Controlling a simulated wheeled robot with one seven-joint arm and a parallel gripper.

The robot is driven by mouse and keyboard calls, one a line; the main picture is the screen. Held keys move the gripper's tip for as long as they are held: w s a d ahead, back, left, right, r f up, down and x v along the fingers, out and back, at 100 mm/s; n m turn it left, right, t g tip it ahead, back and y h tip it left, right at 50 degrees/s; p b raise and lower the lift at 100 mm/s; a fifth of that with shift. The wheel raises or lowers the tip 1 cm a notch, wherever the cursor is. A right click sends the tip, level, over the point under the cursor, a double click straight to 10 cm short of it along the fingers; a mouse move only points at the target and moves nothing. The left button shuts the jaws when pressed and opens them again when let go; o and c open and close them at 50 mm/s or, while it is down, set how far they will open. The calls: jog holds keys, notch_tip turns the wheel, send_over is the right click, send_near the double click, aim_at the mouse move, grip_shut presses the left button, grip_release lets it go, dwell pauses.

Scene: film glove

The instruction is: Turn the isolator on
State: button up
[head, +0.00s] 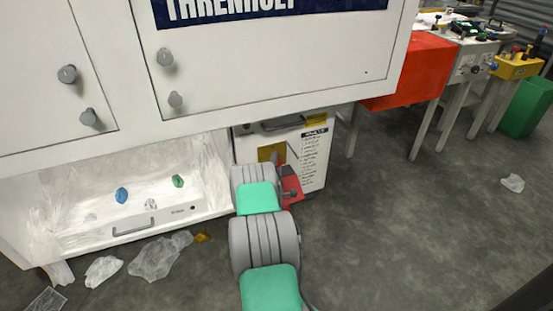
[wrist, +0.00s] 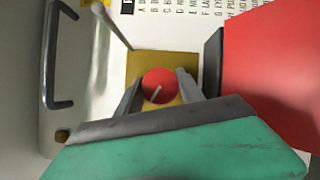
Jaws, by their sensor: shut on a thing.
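The isolator is a round red knob (wrist: 159,86) on a yellow square plate (wrist: 190,66), on the front of a white cabinet. A pale mark on the knob slants up to the right. In the head view part of the yellow plate (head: 266,152) shows, and my arm hides the knob. My gripper (wrist: 158,91) has a grey finger on each side of the knob and is shut on it. The fingertips are hidden in the head view.
A grey handle (wrist: 57,60) is left of the plate, and a thin grey rod (wrist: 112,27) slants close by. A red block (wrist: 272,75) stands close on the right. A white drawer (head: 150,222) and crumpled plastic (head: 160,257) lie left. Floor on the right is mostly clear.

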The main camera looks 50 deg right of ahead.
jog(key=m+g+y+p, duration=0.1)
jog(key=m+y+p, duration=0.1)
jog(key=m+p, duration=0.1)
jog(key=shift+r+m+p, duration=0.15)
jog(key=shift+m+p, duration=0.25)
jog(key=shift+m, duration=0.5)
jog(key=shift+f+m+y+p, duration=0.2)
jog(key=shift+m+y+p, duration=0.1)
jog(key=shift+m+y, duration=1.5)
jog(key=shift+m, duration=0.3)
jog(key=o, duration=1.4)
